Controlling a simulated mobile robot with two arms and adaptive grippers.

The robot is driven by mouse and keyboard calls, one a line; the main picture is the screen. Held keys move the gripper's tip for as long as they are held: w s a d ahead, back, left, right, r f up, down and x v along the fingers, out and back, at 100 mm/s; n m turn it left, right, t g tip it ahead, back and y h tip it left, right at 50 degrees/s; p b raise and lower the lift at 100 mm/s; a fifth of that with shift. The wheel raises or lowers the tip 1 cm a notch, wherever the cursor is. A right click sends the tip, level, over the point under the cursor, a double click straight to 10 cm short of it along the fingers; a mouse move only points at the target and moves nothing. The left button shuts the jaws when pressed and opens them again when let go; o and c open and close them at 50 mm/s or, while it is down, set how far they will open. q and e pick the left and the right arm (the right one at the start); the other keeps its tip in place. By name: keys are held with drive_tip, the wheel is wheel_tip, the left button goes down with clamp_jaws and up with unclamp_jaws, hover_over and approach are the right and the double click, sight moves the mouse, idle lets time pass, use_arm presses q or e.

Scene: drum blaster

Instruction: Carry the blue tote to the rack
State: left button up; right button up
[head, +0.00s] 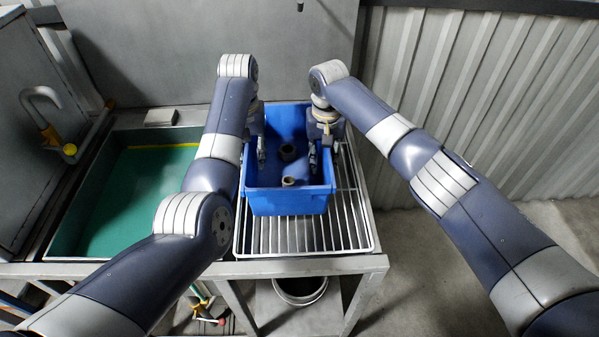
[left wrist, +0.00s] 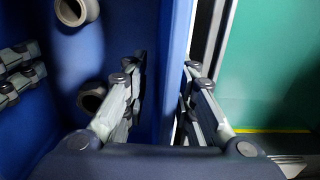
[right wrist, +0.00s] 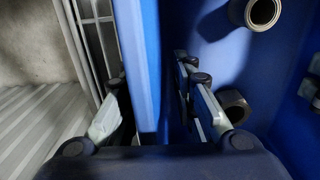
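The blue tote (head: 287,204) is upright over the wire rack (head: 303,240), and appears to rest on it. Two grey hollow cylinders, one (head: 288,152) farther back and one (head: 289,181) nearer, are inside it. My left gripper (head: 261,153) straddles the tote's left wall, one finger inside and one outside. In the left wrist view its fingers (left wrist: 162,95) stand open, with a gap on the inner side. My right gripper (head: 325,157) straddles the right wall. In the right wrist view its fingers (right wrist: 152,98) are apart, with gaps beside the wall. The tote's underside is hidden.
A grey panel (head: 210,45) stands behind and a corrugated wall (head: 490,90) at the right. A round metal pot (head: 300,290) is below the rack's front edge.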

sight(250, 146)
use_arm(q)
wheel_tip(250, 146, up, 5)
use_arm(e)
drive_tip(key=shift+r, duration=0.1)
use_arm(q)
drive_tip(key=shift+r, duration=0.15)
use_arm(e)
drive_tip(key=shift+r, duration=0.2)
wheel_tip(250, 146, up, 12)
drive_tip(key=shift+f, duration=0.25)
